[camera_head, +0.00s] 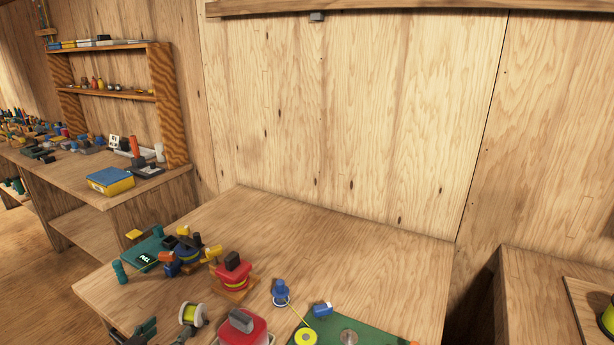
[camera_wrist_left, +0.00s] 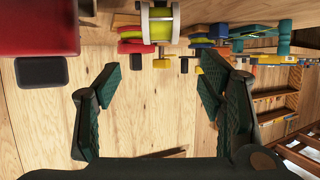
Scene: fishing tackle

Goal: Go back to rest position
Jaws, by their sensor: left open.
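My left gripper (camera_head: 132,335) shows at the bottom left of the head view, by the near left edge of the work table (camera_head: 330,240). In the left wrist view my left gripper (camera_wrist_left: 155,92) has its two dark green padded fingers wide apart, with nothing between them. A spool with yellow-green line (camera_head: 193,315) stands to the right of the gripper in the head view. The spool also shows beyond the fingers in the wrist view (camera_wrist_left: 157,25). A red box with a grey handle (camera_head: 243,335) is further right. My right gripper is not in view.
A red and yellow reel (camera_head: 232,273), a blue reel (camera_head: 188,252) and a green box (camera_head: 146,256) crowd the table's left part. A green mat (camera_head: 375,338) lies at the front. The table's back right is clear. A side bench (camera_head: 75,172) stands left.

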